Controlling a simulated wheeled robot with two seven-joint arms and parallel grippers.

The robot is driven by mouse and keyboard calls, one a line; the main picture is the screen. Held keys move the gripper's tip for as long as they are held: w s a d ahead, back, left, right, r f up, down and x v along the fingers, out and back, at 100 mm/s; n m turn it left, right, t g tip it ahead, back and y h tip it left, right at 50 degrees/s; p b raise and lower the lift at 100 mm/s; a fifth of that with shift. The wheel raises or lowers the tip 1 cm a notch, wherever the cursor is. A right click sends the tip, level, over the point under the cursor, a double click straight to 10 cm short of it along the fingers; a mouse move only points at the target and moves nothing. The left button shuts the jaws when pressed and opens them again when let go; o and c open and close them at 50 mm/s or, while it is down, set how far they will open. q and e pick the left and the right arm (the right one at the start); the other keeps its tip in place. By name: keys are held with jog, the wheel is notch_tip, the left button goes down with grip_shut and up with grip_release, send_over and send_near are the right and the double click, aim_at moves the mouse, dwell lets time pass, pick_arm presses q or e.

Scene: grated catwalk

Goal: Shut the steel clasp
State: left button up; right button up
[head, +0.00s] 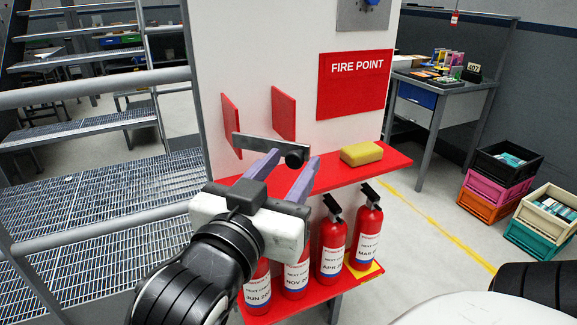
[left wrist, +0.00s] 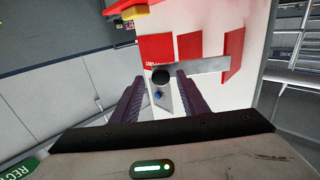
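The steel clasp (head: 258,144) is a flat grey bar with a black round knob (head: 295,158) at its right end. It sits in front of two red upright plates (head: 284,114) on the white post, above a red shelf. In the left wrist view the bar (left wrist: 205,65) runs right from the knob (left wrist: 161,77). My left gripper (head: 294,162) is open, its two purple-grey fingers on either side of the knob. In the left wrist view the knob shows between the fingertips (left wrist: 161,76); I cannot tell whether they touch it. My right gripper is not in view.
A yellow sponge-like block (head: 361,153) lies on the red shelf (head: 392,161). Several red fire extinguishers (head: 333,245) stand below it. A red FIRE POINT sign (head: 354,83) is on the post. Metal stairs (head: 80,140) and railings are left. Stacked crates (head: 493,193) stand right.

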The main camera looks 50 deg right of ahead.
pick_arm(q)
jog(key=b+v, duration=0.1)
jog(key=v, duration=0.9)
jog(key=shift+a, duration=0.15)
